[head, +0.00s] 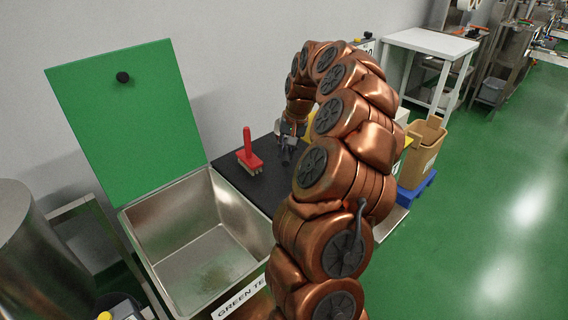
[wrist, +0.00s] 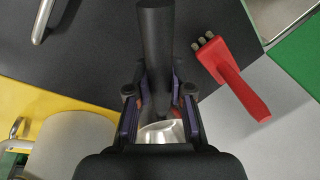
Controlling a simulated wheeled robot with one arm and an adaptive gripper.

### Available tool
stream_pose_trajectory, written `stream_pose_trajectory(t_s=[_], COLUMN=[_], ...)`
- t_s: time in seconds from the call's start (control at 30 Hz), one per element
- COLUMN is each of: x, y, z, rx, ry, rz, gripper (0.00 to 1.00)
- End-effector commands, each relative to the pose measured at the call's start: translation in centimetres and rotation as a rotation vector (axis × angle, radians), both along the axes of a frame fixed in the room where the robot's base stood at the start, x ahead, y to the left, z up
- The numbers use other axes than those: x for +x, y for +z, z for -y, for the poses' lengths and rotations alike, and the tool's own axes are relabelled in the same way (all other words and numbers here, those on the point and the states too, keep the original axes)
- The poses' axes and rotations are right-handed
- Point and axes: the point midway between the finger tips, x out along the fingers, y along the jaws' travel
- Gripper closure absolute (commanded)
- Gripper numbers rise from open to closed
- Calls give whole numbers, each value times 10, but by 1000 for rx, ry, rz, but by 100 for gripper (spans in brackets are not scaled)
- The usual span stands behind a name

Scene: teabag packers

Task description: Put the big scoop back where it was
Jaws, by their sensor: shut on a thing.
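The scoop shows in the wrist view, with a thick black handle (wrist: 155,45) and a bit of shiny metal (wrist: 163,132) between the fingers. I take it for the big scoop, though its size is hard to judge. My gripper (wrist: 160,108) is shut on it, with a finger on each side. In the head view my gripper (head: 289,147) is low over the black worktop (head: 233,172), right of a red brush. The scoop cannot be made out there, and I cannot tell whether it touches the worktop.
The red brush (head: 249,155) stands on the worktop and also shows in the wrist view (wrist: 236,80). A steel bin (head: 160,225) with its green lid (head: 125,120) open is at left. A metal handle (wrist: 42,20) lies at the wrist view's upper left.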

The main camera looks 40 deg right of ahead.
Motion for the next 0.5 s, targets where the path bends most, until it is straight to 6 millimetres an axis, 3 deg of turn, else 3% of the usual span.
stream_pose_trajectory(t_s=[0.1,0.37,0.5], x=[-2,-2,-2], y=[-19,-41,-62], z=[-1,1,0], rx=[4,3,4], ry=[0,-2,-1], rz=[-6,-4,-5], gripper=[100,100,100])
